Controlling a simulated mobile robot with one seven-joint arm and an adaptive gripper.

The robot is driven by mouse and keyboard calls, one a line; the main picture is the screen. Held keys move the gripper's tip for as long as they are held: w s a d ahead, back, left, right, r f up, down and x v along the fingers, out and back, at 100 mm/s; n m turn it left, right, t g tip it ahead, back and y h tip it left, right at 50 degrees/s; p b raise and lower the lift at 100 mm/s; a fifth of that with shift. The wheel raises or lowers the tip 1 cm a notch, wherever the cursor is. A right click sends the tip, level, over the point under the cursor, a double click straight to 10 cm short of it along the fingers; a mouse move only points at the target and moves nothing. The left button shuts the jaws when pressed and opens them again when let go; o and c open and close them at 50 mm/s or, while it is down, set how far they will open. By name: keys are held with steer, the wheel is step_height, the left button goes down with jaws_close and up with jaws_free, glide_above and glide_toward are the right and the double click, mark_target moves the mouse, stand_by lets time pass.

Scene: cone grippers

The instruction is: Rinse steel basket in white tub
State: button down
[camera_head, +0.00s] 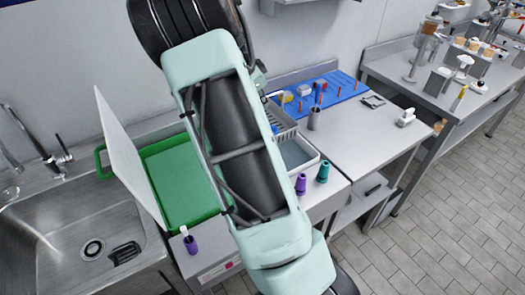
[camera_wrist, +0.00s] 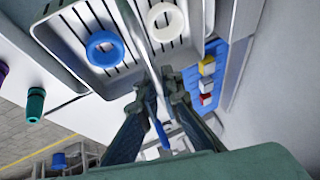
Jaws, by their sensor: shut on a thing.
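My gripper (camera_wrist: 160,82) is shut on a thin pale grey bar that looks like the handle of the steel basket. The basket (camera_wrist: 62,48) is grey, with a slotted floor, and holds a blue ring (camera_wrist: 104,48) and a white ring (camera_wrist: 166,21). In the head view a slotted grey side (camera_head: 283,119) shows beside my arm. The white tub (camera_head: 299,156) is partly hidden behind my arm, just nearer the camera than the slotted side. I cannot tell how far the basket is above or inside the tub. My gripper is hidden in the head view.
Purple (camera_head: 300,184) and teal (camera_head: 322,171) cones stand by the tub. A blue pegged mat (camera_head: 345,88) lies behind. A green tray (camera_head: 185,180), an upright white board (camera_head: 128,155) and a sink (camera_head: 90,225) are at left. The steel table (camera_head: 365,130) is mostly clear at right.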

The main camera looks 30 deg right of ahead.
steer(key=shift+r, duration=0.1)
steer(key=shift+r+p, duration=1)
steer(key=shift+r, duration=1.05)
steer(key=shift+a+f, duration=0.1)
steer(key=shift+f, duration=0.05)
steer(key=s+a+f+n+t+y, duration=0.1)
steer(key=s+a+n+y, duration=0.3)
steer(key=a+n, duration=0.5)
steer(key=s+a+f+n+t+y, duration=0.1)
steer(key=s+a+f+n+y, duration=0.2)
steer(key=a+n, duration=0.7)
steer(key=shift+s+a+f+n+t+y, duration=0.3)
steer(key=shift+s+a+f+y, duration=0.1)
steer(key=shift+s+a+y, duration=0.5)
steer(key=shift+w, duration=0.1)
